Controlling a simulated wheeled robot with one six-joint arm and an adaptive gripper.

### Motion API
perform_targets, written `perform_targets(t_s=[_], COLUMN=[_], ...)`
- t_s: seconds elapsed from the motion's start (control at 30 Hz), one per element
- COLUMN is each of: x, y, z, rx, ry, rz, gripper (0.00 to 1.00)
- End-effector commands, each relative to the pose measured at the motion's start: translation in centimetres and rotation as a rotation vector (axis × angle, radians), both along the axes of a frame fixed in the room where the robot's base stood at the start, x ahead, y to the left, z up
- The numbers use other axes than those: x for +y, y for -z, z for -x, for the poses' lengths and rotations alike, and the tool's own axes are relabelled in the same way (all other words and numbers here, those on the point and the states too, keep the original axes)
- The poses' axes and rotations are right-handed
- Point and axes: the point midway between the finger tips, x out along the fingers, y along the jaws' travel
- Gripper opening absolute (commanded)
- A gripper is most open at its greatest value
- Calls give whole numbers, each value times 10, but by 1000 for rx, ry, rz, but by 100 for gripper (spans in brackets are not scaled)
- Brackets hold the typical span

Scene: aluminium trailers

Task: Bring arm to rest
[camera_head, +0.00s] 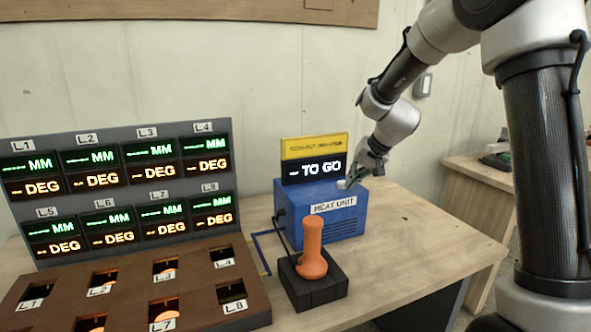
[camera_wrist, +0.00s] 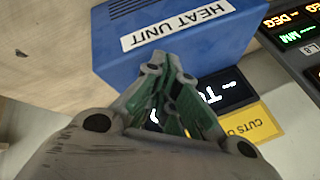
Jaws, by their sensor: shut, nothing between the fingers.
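My gripper (camera_head: 351,178) is at the top right edge of the blue heat unit (camera_head: 333,221) in the head view, in front of its "TO GO" display. In the wrist view my gripper (camera_wrist: 172,58) has its green-padded fingers together with nothing between them. The fingertips overlap the heat unit (camera_wrist: 120,62) beside its "HEAT UNIT" label there. Whether they touch the unit I cannot tell. My arm reaches in from the upper right of the head view.
An orange handled tool (camera_head: 312,250) stands upright in a black block (camera_head: 314,288) before the heat unit. A brown slotted rack (camera_head: 135,291) and a display panel (camera_head: 121,188) stand at left. The wooden table (camera_head: 420,240) is clear at right.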

Motion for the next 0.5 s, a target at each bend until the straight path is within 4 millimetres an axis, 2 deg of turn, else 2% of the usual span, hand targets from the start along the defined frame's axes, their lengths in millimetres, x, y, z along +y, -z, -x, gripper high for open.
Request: perform_targets(t_s=[0.03, 0.13, 0.3, 0.4, 0.5], x=[-6, -23, -64, -90, -113], y=[-1, -9, -35, -48, -58], z=[28, 88, 195, 257, 310], rx=[44, 126, 220, 246, 244], ry=[-37, -110, -199, -228, -238], rz=[25, 87, 205, 282, 350], gripper=[0, 0, 0, 0, 0])
